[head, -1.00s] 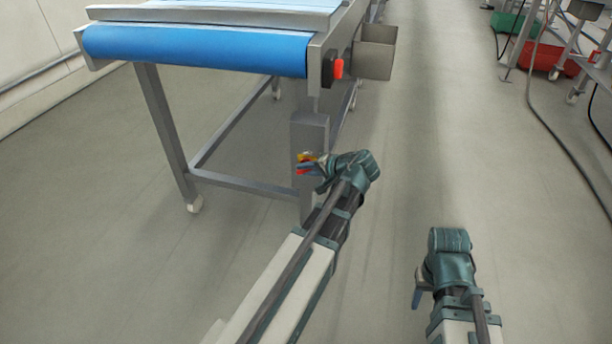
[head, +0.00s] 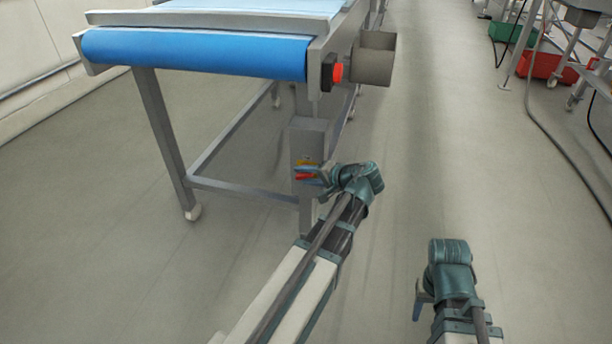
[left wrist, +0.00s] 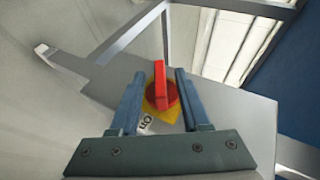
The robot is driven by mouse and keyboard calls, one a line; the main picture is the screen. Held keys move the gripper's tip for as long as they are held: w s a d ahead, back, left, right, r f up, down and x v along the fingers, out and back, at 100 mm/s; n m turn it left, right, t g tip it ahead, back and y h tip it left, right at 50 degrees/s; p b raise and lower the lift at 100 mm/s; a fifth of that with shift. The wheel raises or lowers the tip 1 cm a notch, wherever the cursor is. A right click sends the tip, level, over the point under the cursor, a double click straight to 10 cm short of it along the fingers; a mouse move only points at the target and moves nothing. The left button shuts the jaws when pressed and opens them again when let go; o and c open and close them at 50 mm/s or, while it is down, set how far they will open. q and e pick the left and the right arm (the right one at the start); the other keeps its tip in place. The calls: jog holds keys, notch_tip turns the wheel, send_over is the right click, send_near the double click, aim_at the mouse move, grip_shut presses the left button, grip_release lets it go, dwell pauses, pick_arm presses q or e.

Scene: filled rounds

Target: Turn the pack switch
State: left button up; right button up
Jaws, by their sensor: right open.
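The switch, a red handle on a round red base over a yellow plate (left wrist: 172,114), is on the grey box (head: 309,137) on the conveyor's leg. In the left wrist view the red handle (left wrist: 160,84) points up the picture, between the two blue fingers of my left gripper (left wrist: 160,77). Gaps show on both sides, so the gripper is open around the handle. An "On" label (left wrist: 146,123) shows at the lower left of the plate. In the head view my left gripper (head: 312,174) partly hides the switch. My right gripper (head: 421,300) is open and empty, away from the conveyor.
The conveyor with its blue belt (head: 195,52) stands above and left. A second red knob (head: 337,73) on a black housing and a grey metal bin (head: 373,60) are on its right side. Red (head: 546,66) and green crates (head: 512,30) are far right. The middle floor is clear.

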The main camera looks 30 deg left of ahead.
pick_arm(q)
jog(key=shift+r, duration=0.1)
jog(key=p+v, duration=0.6)
jog(key=v, duration=0.7)
jog(key=shift+d, duration=0.35)
jog(key=shift+s+r, duration=0.1)
